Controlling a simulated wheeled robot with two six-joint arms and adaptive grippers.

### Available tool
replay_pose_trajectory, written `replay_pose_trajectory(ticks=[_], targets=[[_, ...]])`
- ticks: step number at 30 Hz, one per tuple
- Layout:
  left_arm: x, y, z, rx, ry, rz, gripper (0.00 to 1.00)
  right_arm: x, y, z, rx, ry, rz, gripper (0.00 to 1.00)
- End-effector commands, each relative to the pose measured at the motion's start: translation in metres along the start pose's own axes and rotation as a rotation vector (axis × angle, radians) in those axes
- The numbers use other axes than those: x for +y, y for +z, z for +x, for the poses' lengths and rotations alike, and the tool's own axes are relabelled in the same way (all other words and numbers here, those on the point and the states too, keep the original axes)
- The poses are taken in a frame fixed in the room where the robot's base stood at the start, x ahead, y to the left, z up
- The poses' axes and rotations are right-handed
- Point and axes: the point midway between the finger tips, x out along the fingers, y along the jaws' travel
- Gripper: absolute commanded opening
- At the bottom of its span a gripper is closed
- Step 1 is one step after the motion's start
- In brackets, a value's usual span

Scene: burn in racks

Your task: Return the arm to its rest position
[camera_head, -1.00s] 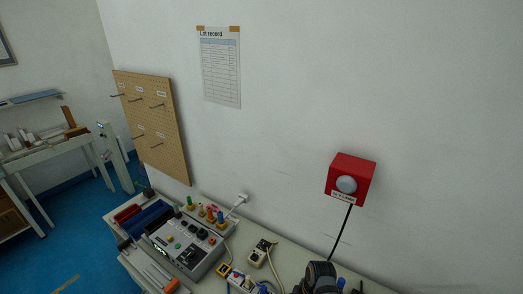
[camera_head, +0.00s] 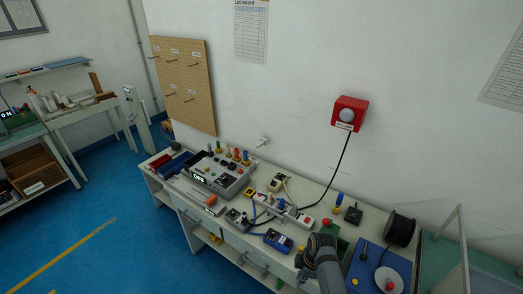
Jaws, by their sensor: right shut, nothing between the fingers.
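My right arm comes up from the bottom edge of the head view, in front of the bench. Its dark gripper (camera_head: 306,262) is at the bench's front edge, shut and empty, with its fingers partly hidden by the arm's own wrist. I see no object in contact with it, though its exact height over the bench is hard to tell. My left gripper is not in view.
The white bench (camera_head: 180,208) carries a grey test box (camera_head: 220,177), a power strip (camera_head: 283,211), a blue meter (camera_head: 278,240) and a black cable reel (camera_head: 399,230). A red wall box (camera_head: 349,113) hangs above. Blue floor (camera_head: 120,240) is clear at left.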

Motion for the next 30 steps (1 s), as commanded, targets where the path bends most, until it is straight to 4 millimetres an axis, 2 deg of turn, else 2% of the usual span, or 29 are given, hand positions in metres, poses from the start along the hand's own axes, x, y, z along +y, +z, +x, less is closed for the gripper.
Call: replay_pose_trajectory(ticks=[1, 5, 8, 13, 17, 20, 21, 24, 27, 30], targets=[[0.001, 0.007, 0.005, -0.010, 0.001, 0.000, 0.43, -0.003, 0.004, 0.013, -0.005, 0.000, 0.024, 0.00], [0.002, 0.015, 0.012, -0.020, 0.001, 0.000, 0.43, -0.010, 0.015, 0.040, -0.016, 0.007, 0.101, 0.00], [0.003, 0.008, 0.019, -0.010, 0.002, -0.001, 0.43, -0.019, 0.024, 0.067, -0.025, 0.013, 0.174, 0.00], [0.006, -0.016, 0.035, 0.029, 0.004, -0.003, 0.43, -0.043, 0.049, 0.125, -0.047, 0.029, 0.336, 0.00], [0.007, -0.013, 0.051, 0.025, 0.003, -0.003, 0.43, -0.072, 0.075, 0.181, -0.066, 0.048, 0.497, 0.00], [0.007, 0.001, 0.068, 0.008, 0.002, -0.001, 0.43, -0.110, 0.104, 0.235, -0.084, 0.071, 0.662, 0.00], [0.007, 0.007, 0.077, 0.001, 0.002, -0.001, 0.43, -0.131, 0.119, 0.260, -0.093, 0.084, 0.743, 0.00], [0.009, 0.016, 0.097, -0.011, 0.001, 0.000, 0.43, -0.189, 0.159, 0.315, -0.108, 0.124, 0.956, 0.00], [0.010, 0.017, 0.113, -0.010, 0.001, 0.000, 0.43, -0.244, 0.194, 0.352, -0.110, 0.168, 1.144, 0.00], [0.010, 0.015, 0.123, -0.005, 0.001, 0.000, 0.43, -0.288, 0.220, 0.372, -0.104, 0.204, 1.286, 0.00]])
